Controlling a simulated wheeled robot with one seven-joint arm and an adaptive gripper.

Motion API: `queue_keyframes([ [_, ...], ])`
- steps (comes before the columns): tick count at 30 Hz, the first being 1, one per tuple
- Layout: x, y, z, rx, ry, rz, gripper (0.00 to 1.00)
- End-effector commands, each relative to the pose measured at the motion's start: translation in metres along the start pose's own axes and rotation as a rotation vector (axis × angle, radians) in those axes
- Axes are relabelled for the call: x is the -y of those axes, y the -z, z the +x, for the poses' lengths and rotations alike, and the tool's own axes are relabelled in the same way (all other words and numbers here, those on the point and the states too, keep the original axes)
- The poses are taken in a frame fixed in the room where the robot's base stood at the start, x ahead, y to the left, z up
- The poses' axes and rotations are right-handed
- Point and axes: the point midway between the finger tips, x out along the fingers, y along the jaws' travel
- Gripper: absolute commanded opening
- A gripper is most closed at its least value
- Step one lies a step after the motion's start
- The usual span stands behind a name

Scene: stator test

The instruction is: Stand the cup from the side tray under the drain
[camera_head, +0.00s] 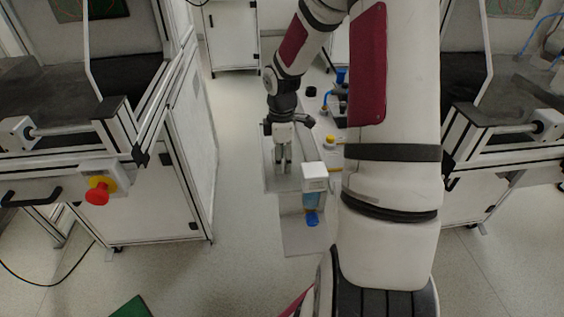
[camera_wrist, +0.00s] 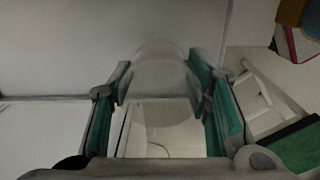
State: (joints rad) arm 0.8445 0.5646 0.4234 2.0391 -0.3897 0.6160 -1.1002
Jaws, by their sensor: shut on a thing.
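My gripper (camera_head: 283,165) points down over the grey bench on the far side. In the wrist view its teal-padded fingers (camera_wrist: 165,90) are shut on a clear cup (camera_wrist: 162,72), faint and see-through between the pads. In the head view the cup is too small and clear to make out. To the right of my gripper and nearer stands a white unit (camera_head: 315,172) with a translucent blue vessel and a blue outlet (camera_head: 312,218), likely the drain. A flat grey plate (camera_head: 304,240) lies below the outlet. I cannot tell which surface is the side tray.
Blue and yellow fittings (camera_head: 331,140) stand on the bench behind the white unit, partly hidden by my arm. A framed workstation with a red knob (camera_head: 97,192) is at left, another (camera_head: 490,140) at right. Floor between the left workstation and bench is clear.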

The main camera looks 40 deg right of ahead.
Motion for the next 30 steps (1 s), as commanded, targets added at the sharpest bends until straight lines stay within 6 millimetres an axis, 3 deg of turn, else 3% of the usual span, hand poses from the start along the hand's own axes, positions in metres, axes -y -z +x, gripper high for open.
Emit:
queue_keyframes([
  [3,-0.001,-0.001,-0.029,0.0,-0.004,0.0,0.23],
  [9,-0.001,0.0,-0.061,0.0,-0.003,0.0,0.23],
  [22,0.0,0.0,-0.08,0.0,-0.001,-0.001,0.23],
  [30,0.0,0.0,-0.119,0.0,-0.002,-0.002,0.23],
])
